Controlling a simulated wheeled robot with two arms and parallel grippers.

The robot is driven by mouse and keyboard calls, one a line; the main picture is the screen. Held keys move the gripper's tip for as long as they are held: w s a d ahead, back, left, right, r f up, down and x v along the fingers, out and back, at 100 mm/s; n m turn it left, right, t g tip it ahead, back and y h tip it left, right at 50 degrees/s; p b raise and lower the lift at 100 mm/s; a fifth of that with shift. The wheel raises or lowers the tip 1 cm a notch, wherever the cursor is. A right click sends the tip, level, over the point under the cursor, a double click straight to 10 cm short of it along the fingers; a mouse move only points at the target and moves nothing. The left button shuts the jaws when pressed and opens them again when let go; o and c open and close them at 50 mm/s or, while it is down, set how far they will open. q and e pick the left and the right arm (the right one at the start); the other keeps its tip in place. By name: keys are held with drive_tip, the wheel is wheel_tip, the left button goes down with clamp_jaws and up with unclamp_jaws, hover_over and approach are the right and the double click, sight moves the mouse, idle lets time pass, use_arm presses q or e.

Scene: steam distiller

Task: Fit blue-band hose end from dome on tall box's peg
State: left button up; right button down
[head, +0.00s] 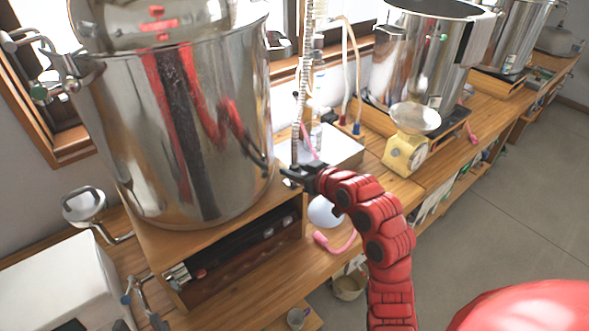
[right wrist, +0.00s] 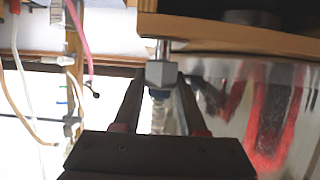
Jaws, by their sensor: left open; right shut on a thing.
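My right gripper (head: 292,174) is shut on the end of a clear ribbed hose (head: 302,95), beside the big steel pot. In the right wrist view, the blue band (right wrist: 160,93) of this hose end shows between the fingers. The band lies right at a grey hex fitting (right wrist: 160,73) on a metal peg (right wrist: 163,47) at the wooden box. I cannot tell whether the end is seated or only touching. The wooden box (head: 200,265) bears the pot. The hose runs upward out of view. My left gripper is not in view.
The steel pot (head: 190,130) stands close left of my right gripper. A white box (head: 335,145), a yellow scale (head: 405,152) and another pot (head: 425,65) stand to the right.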

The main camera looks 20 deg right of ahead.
sight(295, 155)
drive_tip(key=shift+f, duration=0.1)
drive_tip(key=shift+f+b, duration=0.35)
drive_tip(key=shift+b, duration=0.1)
drive_tip(key=shift+f, duration=0.25)
drive_tip(key=shift+c, duration=1.9)
unclamp_jaws()
drive_tip(key=shift+r, duration=0.15)
drive_tip(key=shift+r+p, duration=1.45)
drive_tip(key=shift+r, duration=2.7)
